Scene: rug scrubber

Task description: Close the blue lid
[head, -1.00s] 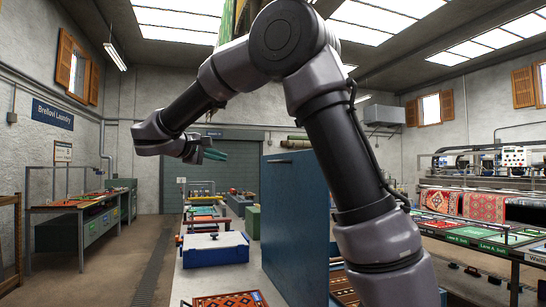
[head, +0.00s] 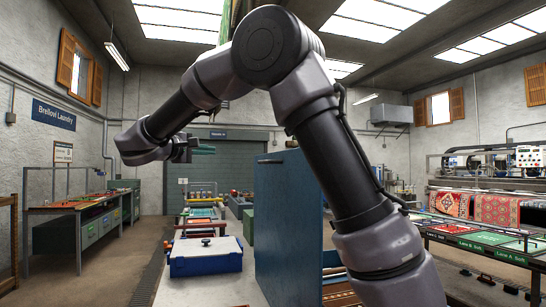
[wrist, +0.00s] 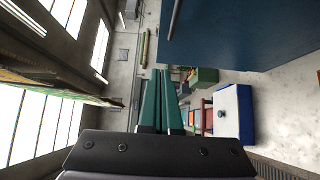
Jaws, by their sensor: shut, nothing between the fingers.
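The blue lid (head: 287,225) is a tall flat panel standing upright, edge up, with a small dark handle near its top. In the wrist view the blue lid (wrist: 240,35) fills the upper right corner. My gripper (head: 204,150) is to the left of the lid in the head view, at about or slightly above the height of its top edge. It is apart from the lid. In the wrist view my gripper (wrist: 160,100) has its two green fingers together with nothing between them. The lower part of the lid's right side is hidden by my arm.
A blue box with a white top (head: 206,257) stands on the pale counter (head: 210,291), left of the lid. It also shows in the wrist view (wrist: 232,113). A green box (wrist: 203,78) lies beyond. A lane table (head: 490,245) stands at right. Air left of the lid is free.

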